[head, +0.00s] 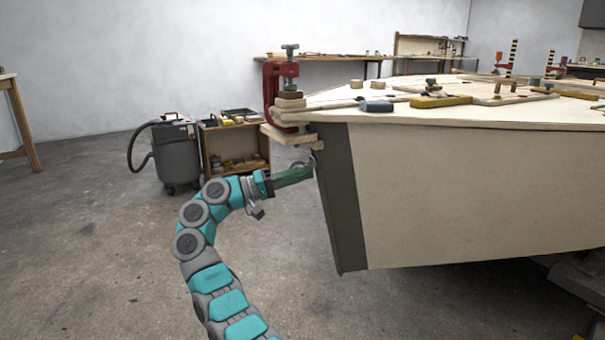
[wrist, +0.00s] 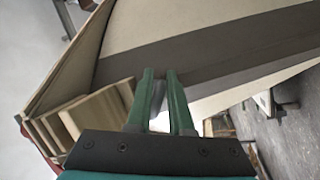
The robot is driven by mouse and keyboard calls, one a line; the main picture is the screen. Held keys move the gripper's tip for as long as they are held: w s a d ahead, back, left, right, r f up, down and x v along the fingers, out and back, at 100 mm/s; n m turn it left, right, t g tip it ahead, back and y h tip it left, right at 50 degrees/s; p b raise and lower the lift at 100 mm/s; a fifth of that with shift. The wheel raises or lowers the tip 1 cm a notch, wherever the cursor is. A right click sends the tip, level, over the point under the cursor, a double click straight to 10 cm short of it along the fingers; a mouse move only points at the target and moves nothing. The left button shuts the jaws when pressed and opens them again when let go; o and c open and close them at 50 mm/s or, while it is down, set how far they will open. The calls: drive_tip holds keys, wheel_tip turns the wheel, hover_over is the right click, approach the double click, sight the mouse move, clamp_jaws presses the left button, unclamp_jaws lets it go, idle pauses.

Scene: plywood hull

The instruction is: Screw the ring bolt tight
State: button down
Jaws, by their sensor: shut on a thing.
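My gripper (head: 311,171) reaches the dark grey stem strip (head: 340,205) at the front of the plywood hull (head: 470,195). In the wrist view its two green fingers (wrist: 160,74) point at the dark strip, with a narrow gap between them. A small grey metal piece, the ring bolt (wrist: 158,92), shows in that gap, and the fingers are shut on it. Most of the bolt is hidden by the fingers. I cannot tell whether it is seated against the strip.
A red clamp (head: 270,95) grips wood blocks at the hull's tip, just above my gripper. The deck carries several tools and wood pieces. A grey vacuum (head: 178,155) and a wooden cabinet (head: 235,145) stand behind. The floor left of the hull is open.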

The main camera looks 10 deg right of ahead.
drive_tip(key=shift+w+a+f, duration=0.1)
drive_tip(key=shift+w+f, duration=0.1)
drive_tip(key=c, duration=1.1)
unclamp_jaws()
drive_tip(key=shift+c, duration=0.2)
drive_tip(key=shift+o, duration=1.3)
drive_tip(key=shift+r, duration=0.1)
drive_tip(key=shift+a, duration=0.1)
